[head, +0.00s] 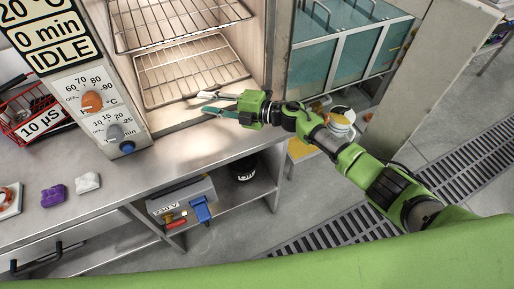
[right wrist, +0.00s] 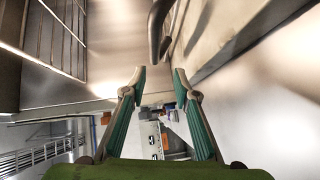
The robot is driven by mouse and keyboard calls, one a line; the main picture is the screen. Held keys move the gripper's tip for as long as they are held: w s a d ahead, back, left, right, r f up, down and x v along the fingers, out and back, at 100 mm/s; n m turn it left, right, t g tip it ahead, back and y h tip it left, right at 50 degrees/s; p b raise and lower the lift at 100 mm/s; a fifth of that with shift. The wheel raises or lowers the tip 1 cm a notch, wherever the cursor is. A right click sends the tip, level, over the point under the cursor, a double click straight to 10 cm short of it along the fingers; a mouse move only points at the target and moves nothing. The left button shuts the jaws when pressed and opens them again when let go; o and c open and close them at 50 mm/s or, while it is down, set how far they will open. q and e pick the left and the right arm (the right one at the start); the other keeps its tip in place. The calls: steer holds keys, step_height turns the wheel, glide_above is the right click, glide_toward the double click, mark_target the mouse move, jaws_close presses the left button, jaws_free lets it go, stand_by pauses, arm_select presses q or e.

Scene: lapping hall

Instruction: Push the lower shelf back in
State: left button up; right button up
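The lower shelf (head: 193,72) is a wire rack inside the open, lit chamber of the cabinet. Its front edge lies near the chamber mouth; I cannot tell how far it stands out. The upper shelf (head: 178,22) is a similar wire rack above it. My right gripper (head: 200,104) is in front of the lower shelf, low over the chamber's sill. In the right wrist view my right gripper (right wrist: 160,76) has its fingertips apart with nothing between them. A wire rack (right wrist: 62,38) shows at that view's upper left, apart from the fingers. My left gripper is not in view.
A control panel (head: 95,85) with knobs borders the chamber on the left. A teal-walled tank (head: 345,55) stands to the right. The steel counter (head: 120,180) holds a purple block (head: 54,195) and a red wire basket (head: 30,112). A dark curved bar (right wrist: 157,30) lies ahead of the fingers.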

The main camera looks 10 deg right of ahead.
steer(key=s+d+p, duration=0.3)
steer(key=s+d, duration=0.3)
steer(key=s, duration=0.4)
steer(key=s+d+p, duration=0.2)
steer(key=s+d, duration=0.3)
steer(key=s, duration=0.6)
steer(key=shift+d+r+p, duration=0.4)
steer(key=shift+r, duration=0.05)
